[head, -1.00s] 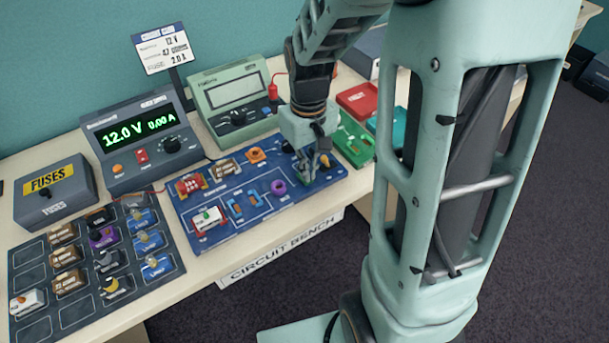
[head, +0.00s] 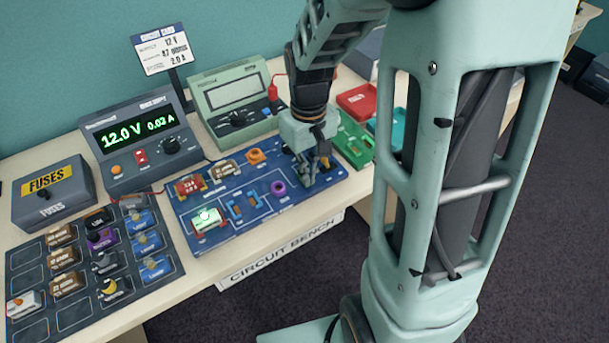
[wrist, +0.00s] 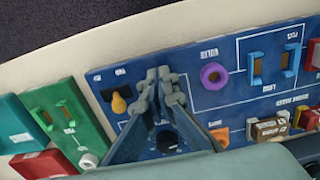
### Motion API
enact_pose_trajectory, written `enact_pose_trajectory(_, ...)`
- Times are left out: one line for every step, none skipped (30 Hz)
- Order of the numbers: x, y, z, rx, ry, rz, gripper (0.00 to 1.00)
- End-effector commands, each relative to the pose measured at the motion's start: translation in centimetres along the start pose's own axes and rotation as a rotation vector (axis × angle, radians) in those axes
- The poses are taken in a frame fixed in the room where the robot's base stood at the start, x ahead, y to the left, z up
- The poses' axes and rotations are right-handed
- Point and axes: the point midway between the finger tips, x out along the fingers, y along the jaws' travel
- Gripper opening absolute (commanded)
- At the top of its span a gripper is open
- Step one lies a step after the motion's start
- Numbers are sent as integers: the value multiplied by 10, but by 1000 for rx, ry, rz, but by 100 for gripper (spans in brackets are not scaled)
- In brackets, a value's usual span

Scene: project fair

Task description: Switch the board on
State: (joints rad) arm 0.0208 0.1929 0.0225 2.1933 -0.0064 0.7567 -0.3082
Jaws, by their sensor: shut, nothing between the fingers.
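The blue circuit board (head: 262,212) lies on the bench, and it also fills the middle of the wrist view (wrist: 205,125). Its orange-yellow switch lever (wrist: 119,103) stands in the wrist view left of my gripper (wrist: 160,77), beside small black marks. My gripper is shut and empty, low over the board's right end in the head view (head: 308,180), with its fingertips beside the lever and apart from it. A green light (head: 207,216) on the white module at the board's left glows.
A purple ring (wrist: 214,75) and blue clips sit on the board. A green meter (head: 235,105) stands behind it. Green and red trays (head: 358,98) are at the right. A dark tray of parts (head: 85,265) and a fuses box (head: 55,195) are at the left.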

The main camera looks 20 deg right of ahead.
Motion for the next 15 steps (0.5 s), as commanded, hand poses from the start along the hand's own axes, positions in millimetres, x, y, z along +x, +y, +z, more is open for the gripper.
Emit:
enact_pose_trajectory(-6, 0, 0, 0, 1, 0, 0)
enact_pose_trajectory(-8, 0, 0, 0, 1, 0, 0)
enact_pose_trajectory(-12, 0, 0, 0, 1, 0, 0)
enact_pose_trajectory(-15, 0, 0, 0, 1, 0, 0)
enact_pose_trajectory(-17, 0, 0, 0, 1, 0, 0)
enact_pose_trajectory(-21, 0, 0, 0, 1, 0, 0)
enact_pose_trajectory(-23, 0, 0, 0, 1, 0, 0)
enact_pose_trajectory(-26, 0, 0, 0, 1, 0, 0)
enact_pose_trajectory(-29, 0, 0, 0, 2, 0, 0)
enact_pose_trajectory(-31, 0, 0, 0, 2, 0, 0)
enact_pose_trajectory(-34, 0, -1, 0, 2, 1, 0)
enact_pose_trajectory(-37, 0, -1, 0, 2, 1, 0)
enact_pose_trajectory(-40, 0, -1, 0, 2, 1, 0)
enact_pose_trajectory(-42, 0, -1, 0, 2, 1, 0)
enact_pose_trajectory(-45, 0, -1, 0, 3, 1, 0)
